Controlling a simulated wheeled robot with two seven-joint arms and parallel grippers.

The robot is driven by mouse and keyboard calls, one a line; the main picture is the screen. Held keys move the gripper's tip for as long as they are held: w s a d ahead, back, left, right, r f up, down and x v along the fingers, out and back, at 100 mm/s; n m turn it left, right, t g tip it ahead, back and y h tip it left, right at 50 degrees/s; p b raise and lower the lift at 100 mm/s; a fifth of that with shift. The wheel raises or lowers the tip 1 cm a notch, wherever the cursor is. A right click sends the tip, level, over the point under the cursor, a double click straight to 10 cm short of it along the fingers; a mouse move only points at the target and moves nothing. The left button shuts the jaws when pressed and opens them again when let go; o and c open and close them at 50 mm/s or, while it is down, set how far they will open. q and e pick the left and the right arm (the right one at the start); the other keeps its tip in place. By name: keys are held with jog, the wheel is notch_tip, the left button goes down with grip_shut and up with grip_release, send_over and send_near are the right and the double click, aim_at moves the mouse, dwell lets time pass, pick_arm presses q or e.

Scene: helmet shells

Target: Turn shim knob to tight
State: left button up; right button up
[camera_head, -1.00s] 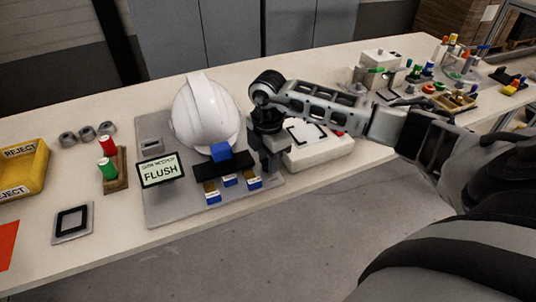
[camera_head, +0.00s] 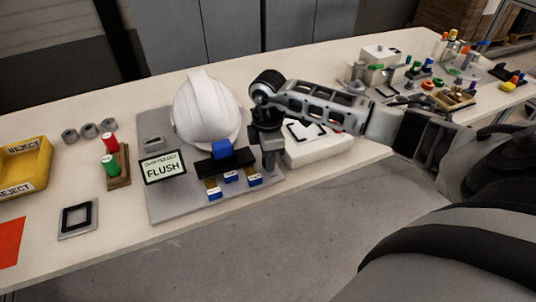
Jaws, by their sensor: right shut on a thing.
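A white helmet shell (camera_head: 205,108) sits on a grey plate (camera_head: 165,207). In front of it is a dark block with a blue piece (camera_head: 222,150) on top and several blue-and-tan tabs below. A small display (camera_head: 162,168) at the plate's left reads "FLUSH". My right gripper (camera_head: 268,160) points down at the right end of the dark block, beside the helmet. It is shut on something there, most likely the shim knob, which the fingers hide. I cannot read any tight mark. My left gripper is not in view.
A yellow reject bin (camera_head: 22,168), grey rings (camera_head: 88,131), a stand with red and green cylinders (camera_head: 116,165) and a black-framed square (camera_head: 77,218) lie to the left. A white box (camera_head: 318,150) stands right of the gripper. Several small coloured parts crowd the far right.

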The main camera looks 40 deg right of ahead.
jog(key=shift+d, duration=0.1)
jog(key=o, duration=1)
notch_tip(320, 180, up, 16)
jog(key=shift+b, duration=0.55)
